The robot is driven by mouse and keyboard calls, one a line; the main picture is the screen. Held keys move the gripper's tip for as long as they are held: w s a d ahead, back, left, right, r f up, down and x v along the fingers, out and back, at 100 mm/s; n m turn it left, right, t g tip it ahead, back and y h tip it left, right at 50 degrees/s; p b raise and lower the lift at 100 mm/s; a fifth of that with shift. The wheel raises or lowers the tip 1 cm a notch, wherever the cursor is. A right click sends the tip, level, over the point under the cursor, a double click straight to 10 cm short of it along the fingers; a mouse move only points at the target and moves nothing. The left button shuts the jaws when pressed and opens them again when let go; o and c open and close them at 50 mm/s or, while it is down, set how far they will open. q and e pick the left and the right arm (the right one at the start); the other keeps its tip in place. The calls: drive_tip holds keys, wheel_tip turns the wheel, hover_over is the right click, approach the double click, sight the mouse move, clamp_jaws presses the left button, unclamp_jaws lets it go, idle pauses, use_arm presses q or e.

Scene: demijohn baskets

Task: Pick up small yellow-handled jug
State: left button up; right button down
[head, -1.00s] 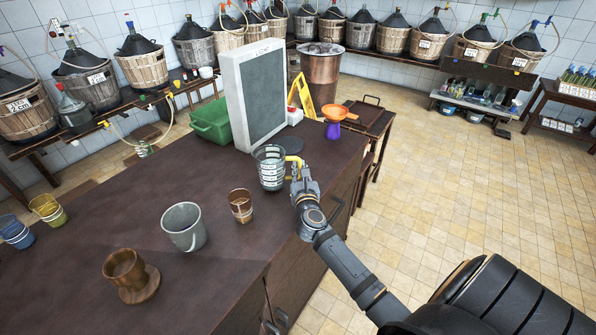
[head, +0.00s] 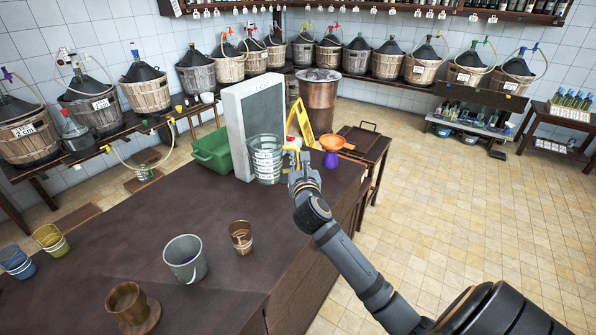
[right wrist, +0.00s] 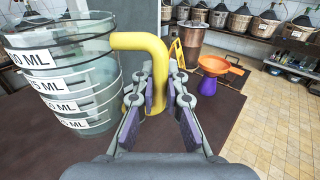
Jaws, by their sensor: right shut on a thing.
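The small jug (head: 264,160) is clear with white ML labels and a yellow handle (right wrist: 154,64). In the head view it shows in front of the chalkboard, raised above the dark counter (head: 130,230). In the right wrist view the jug (right wrist: 70,85) fills the left side, upright or nearly so. My right gripper (head: 296,166) is shut on the yellow handle. In the right wrist view its fingers (right wrist: 158,112) stand on both sides of the handle's vertical part. My left gripper is not in view.
A framed chalkboard (head: 256,122) stands right behind the jug. A green crate (head: 210,152) is to its left, an orange funnel with a purple base (head: 331,158) to its right. A grey bucket (head: 185,258), a brown-banded glass (head: 241,236) and a wooden mug (head: 131,305) stand nearer.

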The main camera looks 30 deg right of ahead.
wheel_tip(320, 180, up, 10)
drive_tip(key=shift+f+p, duration=0.25)
drive_tip(key=shift+p, duration=0.4)
drive_tip(key=shift+r+p, duration=0.55)
drive_tip(key=shift+r, duration=0.2)
